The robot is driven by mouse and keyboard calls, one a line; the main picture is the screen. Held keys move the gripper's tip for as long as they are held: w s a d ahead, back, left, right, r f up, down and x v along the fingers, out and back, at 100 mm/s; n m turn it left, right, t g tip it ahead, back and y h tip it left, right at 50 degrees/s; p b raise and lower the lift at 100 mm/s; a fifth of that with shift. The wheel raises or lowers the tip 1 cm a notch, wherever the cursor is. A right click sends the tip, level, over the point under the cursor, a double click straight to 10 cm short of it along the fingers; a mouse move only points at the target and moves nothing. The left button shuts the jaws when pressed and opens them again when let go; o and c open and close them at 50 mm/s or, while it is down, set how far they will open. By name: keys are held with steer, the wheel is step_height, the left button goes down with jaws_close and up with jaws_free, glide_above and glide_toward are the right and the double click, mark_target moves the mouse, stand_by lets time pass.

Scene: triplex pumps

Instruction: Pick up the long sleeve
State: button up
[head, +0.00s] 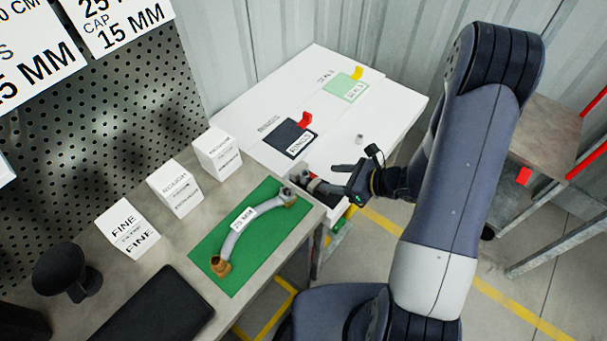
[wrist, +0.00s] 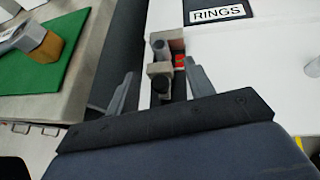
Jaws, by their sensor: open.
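My gripper (head: 334,180) is open, low over the near edge of the white table. In the wrist view, the two fingers of my gripper (wrist: 159,70) stand apart on either side of a small group of parts. A grey cylinder (wrist: 159,47) stands beyond the fingertips, and a beige block with a dark round end (wrist: 160,70) lies between the fingers. I cannot tell which of these is the long sleeve, or whether a finger touches anything. In the head view my gripper partly hides these parts. A small grey cylinder (head: 360,138) stands apart on the white table.
A dark RINGS mat (head: 283,136), a red part (head: 305,119) and a green mat (head: 352,86) lie on the white table (head: 400,110). On the bench to the left, a curved pipe (head: 243,235) lies on a green mat (head: 207,245), near several labelled white boxes (head: 176,188).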

mark_target(304, 173)
steer(key=shift+x, duration=1)
steer(key=x, duration=0.2)
steer(key=p+x, duration=0.1)
steer(key=x, duration=0.1)
steer(key=shift+w+a+r, duration=0.15)
steer(key=shift+a+r, duration=0.15)
steer(key=shift+w+a+f+p, duration=0.25)
steer(key=shift+a+f+p, duration=0.05)
steer(key=shift+a, duration=0.15)
steer(key=shift+c, duration=0.3)
jaws_close()
steer(key=shift+r, duration=0.15)
